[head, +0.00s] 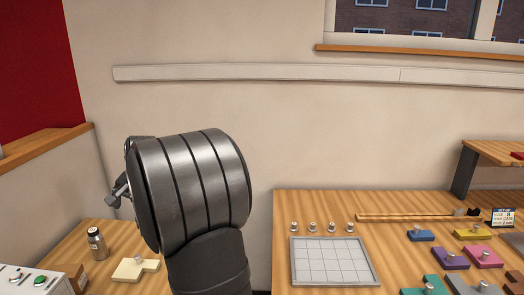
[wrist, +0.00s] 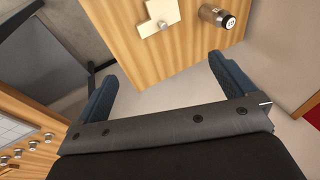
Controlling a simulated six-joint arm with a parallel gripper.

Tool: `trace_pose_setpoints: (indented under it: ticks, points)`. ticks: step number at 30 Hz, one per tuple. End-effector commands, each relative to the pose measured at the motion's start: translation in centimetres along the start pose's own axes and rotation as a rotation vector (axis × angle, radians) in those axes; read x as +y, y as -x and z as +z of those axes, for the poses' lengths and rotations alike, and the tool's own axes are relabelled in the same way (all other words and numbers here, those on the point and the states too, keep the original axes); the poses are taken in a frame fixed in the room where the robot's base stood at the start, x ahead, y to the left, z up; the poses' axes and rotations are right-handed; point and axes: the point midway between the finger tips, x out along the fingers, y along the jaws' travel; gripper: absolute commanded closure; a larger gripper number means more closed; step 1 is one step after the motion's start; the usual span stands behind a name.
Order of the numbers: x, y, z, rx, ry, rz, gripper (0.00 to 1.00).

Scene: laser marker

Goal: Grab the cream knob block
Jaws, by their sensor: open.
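The cream knob block (head: 134,269) is a flat, stepped pale piece with a small metal knob on top. It lies on the small wooden table at the lower left of the head view. In the wrist view the cream block (wrist: 157,14) is at the top middle, partly cut off by the frame edge. My gripper (wrist: 158,82) is open and empty in the wrist view, its blue-grey fingers wide apart. The block is beyond the fingertips, not between them. In the head view my arm hides most of the gripper.
A metal canister (head: 96,243) stands beside the block, also seen in the wrist view (wrist: 217,17). A white box with a green button (head: 41,281) is at lower left. The right table holds a gridded tray (head: 333,284), several pegs and coloured knob blocks such as a blue one (head: 420,236).

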Motion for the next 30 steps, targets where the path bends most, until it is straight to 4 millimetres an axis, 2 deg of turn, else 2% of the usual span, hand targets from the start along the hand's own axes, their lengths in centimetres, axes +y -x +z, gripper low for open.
trace_pose_setpoints:
  ticks: [15, 19, 23, 30]
  points:
    - [0.0, 0.0, 0.0, 0.000, -0.001, 0.000, 0.00]
    - [-0.3, -0.6, -0.2, -0.009, -0.043, 0.011, 0.00]
    - [-1.2, -2.2, -0.9, -0.031, -0.192, 0.046, 0.00]
    - [-3.4, -6.7, -2.4, -0.051, -0.618, 0.167, 0.00]
